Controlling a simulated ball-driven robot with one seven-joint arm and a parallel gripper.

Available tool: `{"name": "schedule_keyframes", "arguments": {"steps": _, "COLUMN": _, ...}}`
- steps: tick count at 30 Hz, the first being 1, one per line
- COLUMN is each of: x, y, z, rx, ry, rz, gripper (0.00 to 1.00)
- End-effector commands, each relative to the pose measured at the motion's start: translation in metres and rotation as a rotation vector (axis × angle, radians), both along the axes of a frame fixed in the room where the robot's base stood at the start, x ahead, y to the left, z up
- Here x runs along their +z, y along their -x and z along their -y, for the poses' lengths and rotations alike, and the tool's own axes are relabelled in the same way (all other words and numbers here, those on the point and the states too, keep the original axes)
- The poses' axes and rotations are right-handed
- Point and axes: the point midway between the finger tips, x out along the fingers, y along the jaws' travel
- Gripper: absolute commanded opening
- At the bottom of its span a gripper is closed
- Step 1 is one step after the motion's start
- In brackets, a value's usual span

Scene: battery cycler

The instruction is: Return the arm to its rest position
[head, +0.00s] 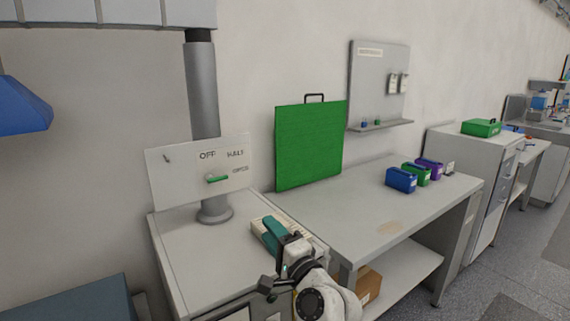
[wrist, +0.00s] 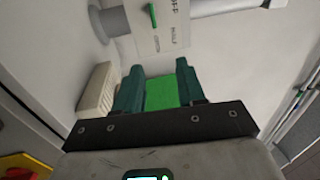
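My gripper (head: 273,234) is in front of the column base, low over the cabinet by the wall in the head view. Its teal fingers point toward the wall. In the wrist view, the two fingers (wrist: 158,88) stand apart with a gap between them.
A sign with a green handle (head: 198,173) stands before the grey column (head: 203,95). The green panel (head: 310,145) leans at the wall. The table (head: 345,210) holds blue, green and purple boxes (head: 416,174). A cardboard box (head: 369,287) sits on the lower shelf.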

Motion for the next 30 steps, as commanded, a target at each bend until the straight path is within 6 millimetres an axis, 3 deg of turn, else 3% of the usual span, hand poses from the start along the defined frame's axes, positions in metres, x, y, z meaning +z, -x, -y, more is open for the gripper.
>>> {"name": "schedule_keyframes", "arguments": {"steps": 8, "x": -0.04, "y": 0.017, "z": 0.025, "rx": -0.004, "ry": 0.174, "rz": -0.02, "gripper": 0.39}}
{"name": "schedule_keyframes", "arguments": {"steps": 17, "x": -0.111, "y": 0.056, "z": 0.072, "rx": 0.009, "ry": 0.481, "rz": -0.08, "gripper": 0.39}}
{"name": "schedule_keyframes", "arguments": {"steps": 20, "x": -0.146, "y": 0.081, "z": 0.098, "rx": 0.025, "ry": 0.628, "rz": -0.121, "gripper": 0.39}}
{"name": "schedule_keyframes", "arguments": {"steps": 23, "x": -0.187, "y": 0.118, "z": 0.131, "rx": 0.054, "ry": 0.809, "rz": -0.183, "gripper": 0.39}}
{"name": "schedule_keyframes", "arguments": {"steps": 30, "x": -0.268, "y": 0.239, "z": 0.213, "rx": 0.191, "ry": 1.212, "rz": -0.386, "gripper": 0.39}}
